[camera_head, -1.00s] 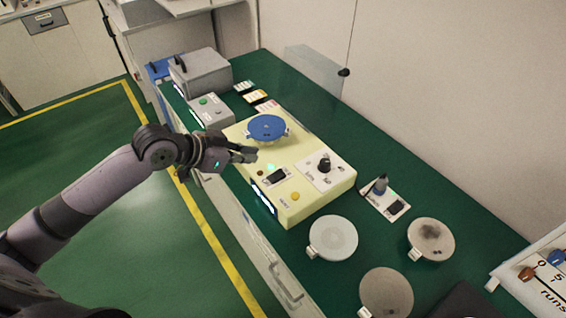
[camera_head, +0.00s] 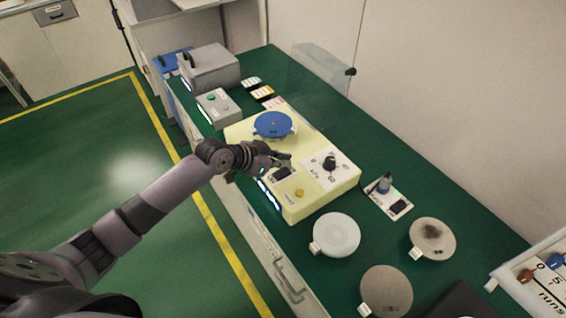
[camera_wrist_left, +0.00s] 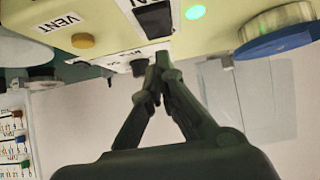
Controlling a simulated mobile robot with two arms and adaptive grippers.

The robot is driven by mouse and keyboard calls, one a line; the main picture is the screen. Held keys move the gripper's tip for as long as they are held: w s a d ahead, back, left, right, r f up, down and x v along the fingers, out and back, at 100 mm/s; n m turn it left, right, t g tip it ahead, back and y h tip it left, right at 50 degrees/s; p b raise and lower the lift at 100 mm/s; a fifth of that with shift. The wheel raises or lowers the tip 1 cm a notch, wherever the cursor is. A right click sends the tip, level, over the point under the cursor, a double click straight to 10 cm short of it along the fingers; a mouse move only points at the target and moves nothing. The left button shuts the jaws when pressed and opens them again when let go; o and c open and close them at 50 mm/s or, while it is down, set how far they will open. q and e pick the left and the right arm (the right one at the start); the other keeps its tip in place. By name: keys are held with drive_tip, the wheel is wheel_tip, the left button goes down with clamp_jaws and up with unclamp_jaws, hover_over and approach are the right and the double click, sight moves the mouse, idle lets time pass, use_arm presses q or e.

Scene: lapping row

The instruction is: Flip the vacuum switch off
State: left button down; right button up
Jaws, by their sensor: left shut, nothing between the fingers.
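A pale yellow box (camera_head: 318,201) on the green bench carries a black rocker switch (camera_head: 283,173), which also shows in the left wrist view (camera_wrist_left: 156,18). I cannot read a vacuum label on it. Beside it are a yellow VENT button (camera_head: 299,193) and, in the left wrist view, a lit green lamp (camera_wrist_left: 195,12). My left gripper (camera_head: 286,159) is shut and empty, close by the rocker on its far side. In the left wrist view its fingertips (camera_wrist_left: 160,62) appear just below the rocker; contact cannot be told. My right gripper is out of view.
A black knob (camera_head: 330,162) on a dial plate and a blue disc (camera_head: 273,124) share the box top. A second black rocker (camera_head: 398,207) sits on a small plate to the right. Several round plates lie in front. A grey box (camera_head: 209,68) stands at the back.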

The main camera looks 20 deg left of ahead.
sight(282, 173)
use_arm(q)
drive_tip(key=shift+f, duration=0.85)
drive_tip(key=shift+f, duration=0.15)
drive_tip(key=shift+w+d+f, duration=0.15)
drive_tip(key=shift+w+d, duration=0.05)
drive_tip(key=shift+w, duration=0.05)
drive_tip(key=shift+f, duration=0.1)
drive_tip(key=shift+s, duration=0.1)
drive_tip(key=shift+a, duration=0.1)
drive_tip(key=shift+s+a+f+p, duration=0.1)
drive_tip(key=shift+s+a+p, duration=0.3)
drive_tip(key=shift+s, duration=0.3)
